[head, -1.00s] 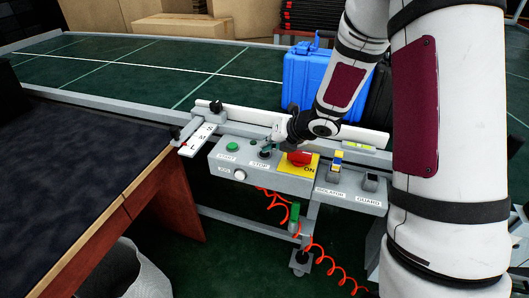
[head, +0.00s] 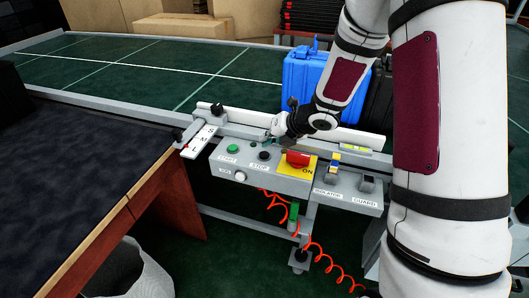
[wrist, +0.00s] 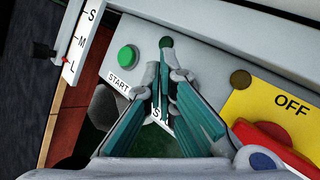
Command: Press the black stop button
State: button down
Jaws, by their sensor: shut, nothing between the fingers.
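The black stop button (head: 264,155) is on the grey control panel (head: 214,163), above its STOP label (head: 259,167) and right of the green start button (head: 232,148). My gripper (head: 269,143) is shut and empty, just behind and above the stop button in the head view, with a small gap seeming to show. In the wrist view, the shut fingertips (wrist: 163,72) point over the panel, right of the green start button (wrist: 127,56). There the fingers hide the stop button and part of its label (wrist: 160,117).
A red switch on a yellow plate (head: 285,167) sits right of the stop button. Isolator (head: 333,163) and guard (head: 367,183) switches lie further right. The conveyor (head: 130,75) carries a blue case (head: 308,80) behind. A dark table (head: 70,160) is at left.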

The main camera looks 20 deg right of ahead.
aim_at(266, 153)
jog(key=shift+r+p, duration=1.45)
jog(key=shift+r, duration=0.45)
